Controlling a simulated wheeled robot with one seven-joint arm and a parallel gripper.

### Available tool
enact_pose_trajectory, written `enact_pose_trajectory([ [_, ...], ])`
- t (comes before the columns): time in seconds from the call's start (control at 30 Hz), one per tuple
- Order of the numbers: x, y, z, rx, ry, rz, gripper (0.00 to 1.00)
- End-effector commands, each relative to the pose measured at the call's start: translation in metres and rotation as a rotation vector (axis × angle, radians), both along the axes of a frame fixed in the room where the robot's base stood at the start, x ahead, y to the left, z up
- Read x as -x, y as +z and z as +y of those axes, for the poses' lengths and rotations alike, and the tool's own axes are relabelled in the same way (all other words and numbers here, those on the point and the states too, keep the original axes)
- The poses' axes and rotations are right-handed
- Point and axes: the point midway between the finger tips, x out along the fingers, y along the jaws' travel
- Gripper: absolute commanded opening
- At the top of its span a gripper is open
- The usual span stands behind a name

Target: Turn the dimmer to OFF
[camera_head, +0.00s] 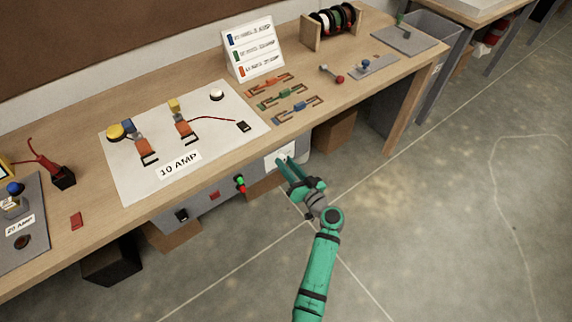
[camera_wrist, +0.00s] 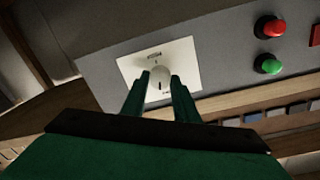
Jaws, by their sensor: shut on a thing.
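The dimmer is a round white knob (camera_wrist: 158,80) on a square white plate (camera_wrist: 185,52), set in the grey panel under the bench edge. In the head view the plate (camera_head: 280,157) shows at the panel's right end, and the knob is hidden behind my gripper. My gripper (camera_wrist: 158,78) is green, and its two fingers are shut on the knob from either side. It also shows in the head view (camera_head: 282,163), reaching up to the plate. Small dark marks show above and below the knob, too small to read.
A red button (camera_wrist: 269,27) and a green button (camera_wrist: 268,64) stick out of the panel beside the plate. The wooden bench top (camera_head: 330,115) overhangs above, with a 10 AMP board (camera_head: 125,170) and several parts on it. The floor in front is clear.

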Motion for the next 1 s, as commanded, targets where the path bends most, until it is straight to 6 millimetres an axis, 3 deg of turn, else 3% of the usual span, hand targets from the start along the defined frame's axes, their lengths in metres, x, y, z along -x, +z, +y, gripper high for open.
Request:
enact_pose_trajectory([
  [0.4, 0.0008, -0.0007, 0.003, 0.181, 0.006, -0.13, 0.05],
  [1.0, 0.0021, -0.0016, 0.0044, 0.215, 0.009, -0.154, 0.05],
])
